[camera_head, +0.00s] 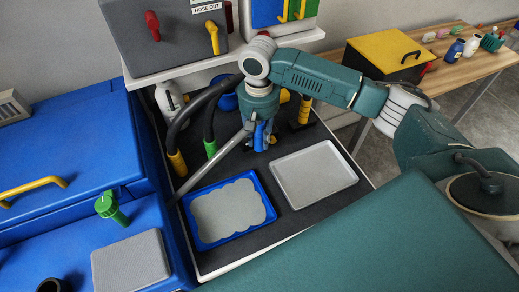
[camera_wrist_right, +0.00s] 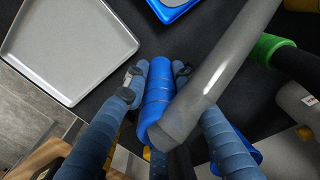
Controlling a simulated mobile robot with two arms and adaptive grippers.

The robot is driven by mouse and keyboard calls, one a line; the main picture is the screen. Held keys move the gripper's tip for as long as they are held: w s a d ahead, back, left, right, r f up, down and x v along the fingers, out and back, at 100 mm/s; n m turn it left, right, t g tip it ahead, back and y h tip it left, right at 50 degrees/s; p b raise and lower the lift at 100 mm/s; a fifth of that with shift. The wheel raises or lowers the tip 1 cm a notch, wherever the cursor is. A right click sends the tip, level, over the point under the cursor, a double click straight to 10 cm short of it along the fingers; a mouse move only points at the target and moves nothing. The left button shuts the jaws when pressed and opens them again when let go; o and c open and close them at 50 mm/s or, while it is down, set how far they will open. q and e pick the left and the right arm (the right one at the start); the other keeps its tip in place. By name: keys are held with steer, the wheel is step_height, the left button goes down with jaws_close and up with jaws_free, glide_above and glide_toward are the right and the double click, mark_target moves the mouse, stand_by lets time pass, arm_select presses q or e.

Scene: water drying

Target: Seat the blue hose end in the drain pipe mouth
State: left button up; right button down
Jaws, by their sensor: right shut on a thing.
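My right gripper (camera_head: 261,143) points down over the dark mat, and its fingers are shut on the blue hose end (camera_head: 259,133). In the right wrist view the blue hose end (camera_wrist_right: 158,92) lies between the two fingers. A slanted grey pipe (camera_head: 212,163), which looks like the drain pipe, runs from the lower left up to the gripper. In the right wrist view the grey pipe (camera_wrist_right: 222,70) has its near end beside and partly over the blue hose end. I cannot tell whether they touch, and the pipe's opening is not visible. My left gripper is not in view.
A blue tray (camera_head: 198,240) and a grey tray (camera_head: 349,183) lie on the mat. Black hoses with yellow (camera_head: 178,164) and green (camera_head: 211,148) ends hang left of the gripper. A yellow-ended upright (camera_head: 305,109) stands to its right. Blue cabinets (camera_head: 75,145) bound the left.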

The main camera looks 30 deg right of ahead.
steer(key=shift+f, duration=3.3)
steer(key=shift+a+f, duration=0.1)
steer(key=c, duration=1.4)
jaws_free()
